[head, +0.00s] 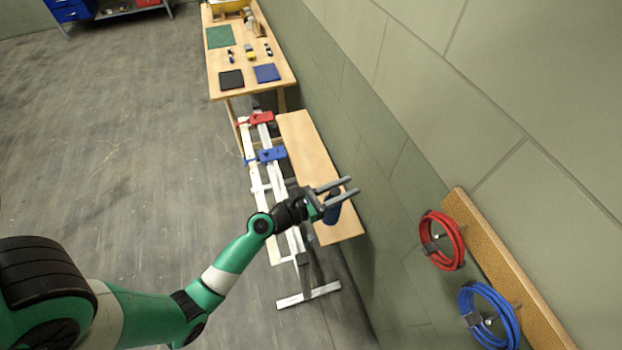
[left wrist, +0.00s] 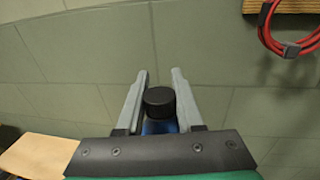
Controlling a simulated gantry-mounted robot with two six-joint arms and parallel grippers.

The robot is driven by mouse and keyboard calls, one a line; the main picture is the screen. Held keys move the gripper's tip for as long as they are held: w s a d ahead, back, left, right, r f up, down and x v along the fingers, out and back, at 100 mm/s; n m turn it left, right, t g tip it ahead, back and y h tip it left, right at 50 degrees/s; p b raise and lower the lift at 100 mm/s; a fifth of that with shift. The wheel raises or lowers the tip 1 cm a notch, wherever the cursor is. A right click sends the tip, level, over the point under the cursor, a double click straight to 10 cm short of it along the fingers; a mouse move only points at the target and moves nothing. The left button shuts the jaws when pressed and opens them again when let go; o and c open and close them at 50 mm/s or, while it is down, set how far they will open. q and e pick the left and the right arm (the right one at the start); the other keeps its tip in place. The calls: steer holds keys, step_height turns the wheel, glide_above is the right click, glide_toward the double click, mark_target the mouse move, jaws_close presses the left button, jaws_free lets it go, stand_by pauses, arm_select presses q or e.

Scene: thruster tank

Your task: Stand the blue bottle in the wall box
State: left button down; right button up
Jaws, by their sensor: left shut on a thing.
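My left gripper (head: 349,187) is shut on the blue bottle (head: 333,214), beside the wall and above the near end of a wooden bench top. In the left wrist view the black cap and a little of the blue body of the bottle (left wrist: 159,126) show between the two grey fingers of the gripper (left wrist: 160,73). The lower part of the bottle is mostly hidden by the gripper. I cannot tell how far the bottle is above the bench top. No wall box can be made out in either view. My right gripper is not in view.
The wooden bench top (head: 310,160) lies along the wall, next to a white frame with a red clamp (head: 262,118) and a blue clamp (head: 271,155). A red cable (head: 459,246) and a blue cable (head: 510,325) hang from a wall board (head: 497,262). A worktable (head: 250,88) stands behind.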

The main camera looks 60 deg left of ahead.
arm_select(q)
steer(key=w+a+f+n+y+b, duration=0.1)
steer(key=w+a+f+b, duration=0.4)
steer(key=a+f+b, duration=0.6)
steer(key=w+a+f+n+y+b, duration=0.1)
steer(key=w+a+f+y+b, duration=0.2)
steer(key=a+f+b, duration=0.8)
steer(key=w+f+b, duration=0.1)
steer(key=w+b, duration=0.1)
steer(key=b, duration=0.4)
steer(key=shift+w+a+f+n, duration=0.15)
steer(key=shift+f+n, duration=0.15)
steer(key=shift+f, duration=0.1)
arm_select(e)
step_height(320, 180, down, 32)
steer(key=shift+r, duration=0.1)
arm_select(q)
steer(key=shift+f+b, duration=0.15)
steer(key=shift+b, duration=0.15)
steer(key=c, duration=0.5)
jaws_free()
steer(key=shift+c, duration=0.2)
